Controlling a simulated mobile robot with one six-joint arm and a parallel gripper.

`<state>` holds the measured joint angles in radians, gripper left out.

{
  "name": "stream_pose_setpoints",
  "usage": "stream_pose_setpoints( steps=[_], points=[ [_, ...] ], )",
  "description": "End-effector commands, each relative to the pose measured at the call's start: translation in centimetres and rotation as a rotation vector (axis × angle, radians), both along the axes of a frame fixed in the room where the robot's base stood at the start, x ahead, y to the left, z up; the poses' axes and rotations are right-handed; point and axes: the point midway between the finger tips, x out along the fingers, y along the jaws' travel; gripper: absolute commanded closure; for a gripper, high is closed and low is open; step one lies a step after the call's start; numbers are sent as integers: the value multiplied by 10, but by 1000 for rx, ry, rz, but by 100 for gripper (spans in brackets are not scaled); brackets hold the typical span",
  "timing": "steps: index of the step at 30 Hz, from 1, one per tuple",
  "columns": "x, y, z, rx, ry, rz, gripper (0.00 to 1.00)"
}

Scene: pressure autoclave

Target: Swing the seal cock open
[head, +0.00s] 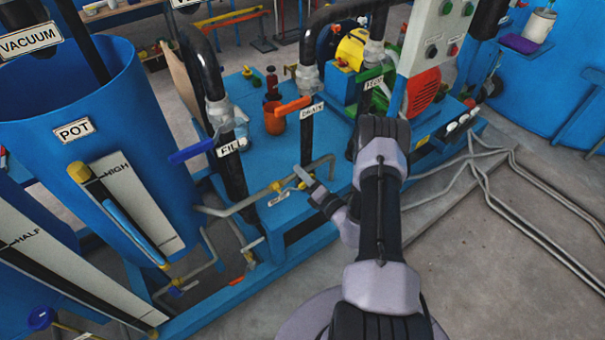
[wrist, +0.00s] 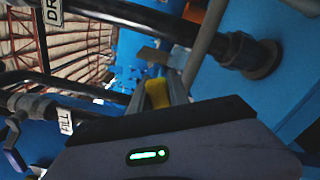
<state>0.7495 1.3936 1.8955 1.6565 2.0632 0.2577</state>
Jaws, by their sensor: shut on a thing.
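The small seal cock (head: 276,187), with a yellow part, sits on a thin grey pipe low in front of the blue skid in the head view. A small tilted white tag hangs just below it, too small to read. My gripper (head: 302,176) reaches it from the right, at the pipe. In the wrist view my gripper (wrist: 162,82) is shut on a yellow piece, which I take to be the cock's handle (wrist: 157,94). The jaws hide part of the handle, and its exact angle cannot be told.
The black FILL pipe (head: 233,178) with a blue lever (head: 191,151) stands left of my gripper. The DRAIN pipe (head: 307,137) with an orange lever (head: 293,107) rises just behind it. The blue pot (head: 120,90) is at left.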

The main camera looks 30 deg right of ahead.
Motion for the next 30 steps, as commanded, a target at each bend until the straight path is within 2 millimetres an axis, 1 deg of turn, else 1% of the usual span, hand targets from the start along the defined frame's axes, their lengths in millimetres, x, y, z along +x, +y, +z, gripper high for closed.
stream_pose_setpoints(
  steps=[7,8,9,11,20,23,26,29,30],
  points=[
    [1,0,1,-1,-2,0,100],
    [1,0,1,-2,-2,0,76],
    [1,0,1,-2,-2,0,69],
    [1,0,1,-2,-2,0,57],
    [0,0,0,-1,0,0,56],
    [-7,-1,1,-1,2,-1,56],
    [-25,-2,1,2,3,-4,56],
    [-50,-3,2,2,3,-5,56],
    [-61,-4,3,4,2,-7,56]
  ],
)
